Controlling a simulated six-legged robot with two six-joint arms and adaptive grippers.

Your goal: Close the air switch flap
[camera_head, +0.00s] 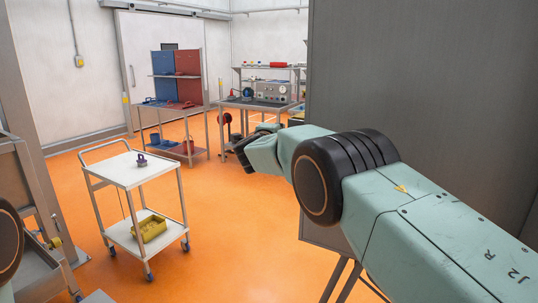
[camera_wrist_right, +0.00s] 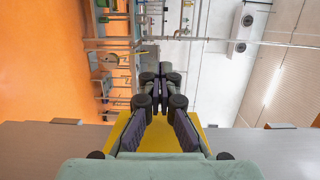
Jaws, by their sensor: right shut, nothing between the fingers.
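No air switch flap can be made out in either view. A large grey cabinet (camera_head: 420,85) fills the right of the head view, and its visible side is plain. My right arm reaches forward across it. My right gripper (camera_head: 242,153) is small and dark beyond the forearm, partly hidden by the arm's own links. In the right wrist view its black fingers (camera_wrist_right: 161,77) come together, shut and empty. Grey surfaces (camera_wrist_right: 50,140) lie on both sides of the gripper's base there; I cannot tell how far off. My left gripper is out of view.
A white trolley (camera_head: 128,172) with a purple item (camera_head: 142,160) on top and a yellow bin (camera_head: 149,229) below stands left of centre. Workbenches with a blue and red panel (camera_head: 176,76) and instruments (camera_head: 272,92) stand behind. Orange floor (camera_head: 235,240) is clear between.

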